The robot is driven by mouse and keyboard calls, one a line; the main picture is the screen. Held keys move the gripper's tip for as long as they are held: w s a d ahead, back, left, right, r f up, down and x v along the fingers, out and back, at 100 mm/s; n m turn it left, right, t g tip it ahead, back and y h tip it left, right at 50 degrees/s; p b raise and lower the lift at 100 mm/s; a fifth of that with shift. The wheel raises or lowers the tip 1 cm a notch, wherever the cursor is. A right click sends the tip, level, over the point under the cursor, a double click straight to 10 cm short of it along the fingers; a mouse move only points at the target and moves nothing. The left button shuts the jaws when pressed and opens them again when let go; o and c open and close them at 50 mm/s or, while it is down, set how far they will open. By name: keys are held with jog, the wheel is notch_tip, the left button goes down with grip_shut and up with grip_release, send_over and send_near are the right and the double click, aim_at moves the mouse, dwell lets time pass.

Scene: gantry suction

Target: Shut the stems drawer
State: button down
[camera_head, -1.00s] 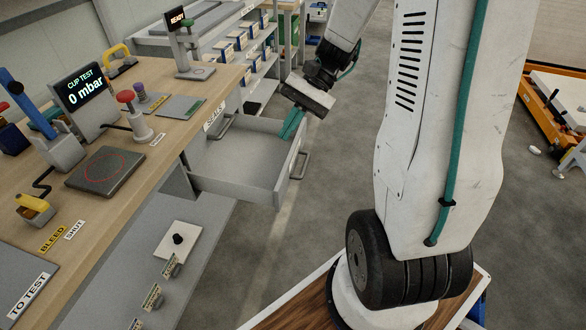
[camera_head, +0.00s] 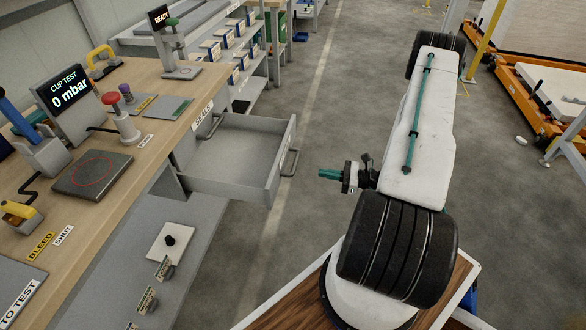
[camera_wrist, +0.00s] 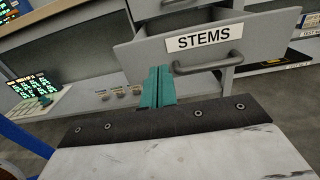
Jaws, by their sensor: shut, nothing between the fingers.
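The stems drawer (camera_head: 235,165) is a grey drawer pulled out from under the wooden bench, and its inside looks empty in the head view. In the wrist view its front (camera_wrist: 255,38) carries a white STEMS label (camera_wrist: 204,38) with a dark bar handle below it. The handle (camera_head: 290,160) also shows on the drawer front in the head view. My gripper (camera_head: 322,173) has teal fingers, shut and empty, to the right of the drawer front and apart from it. In the wrist view the fingers (camera_wrist: 157,72) point toward the drawer front, left of the handle.
The wooden bench (camera_head: 120,185) holds a CUP TEST display (camera_head: 72,92), a round-marked pad (camera_head: 92,175) and a red-knobbed stand. A grey shelf runs below. Grey floor lies clear right of the drawer.

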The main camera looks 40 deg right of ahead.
aim_at(278, 166)
jog(key=x, duration=1.3)
jog(key=shift+w+a, duration=0.25)
jog(key=shift+w, duration=0.05)
